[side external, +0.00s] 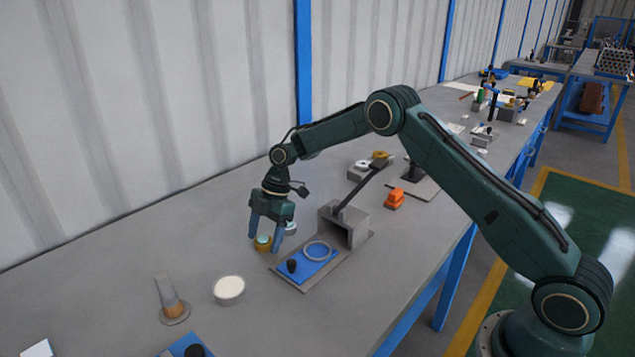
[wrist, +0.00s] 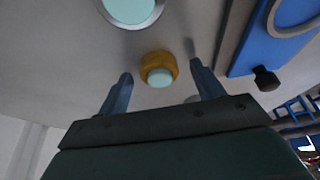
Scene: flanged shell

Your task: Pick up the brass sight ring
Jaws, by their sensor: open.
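The brass sight ring (side external: 263,245) is a small brass-coloured round piece with a pale teal centre, on the grey bench. In the wrist view the ring (wrist: 153,62) shows between and slightly beyond the fingertips, with the teal face visible. My gripper (side external: 265,241) points down at it, fingers apart, one on either side in the picture. In the wrist view my gripper (wrist: 161,71) is open with nothing held. Space shows between the ring and both fingers; how far the tips are above the bench is hard to tell.
A pale round piece with a teal top (wrist: 130,10) stands close by. A blue pad (side external: 318,264) with a metal ring and black knob lies right, before a grey box housing (side external: 345,226). A white-topped round dish (side external: 229,288) stands nearer.

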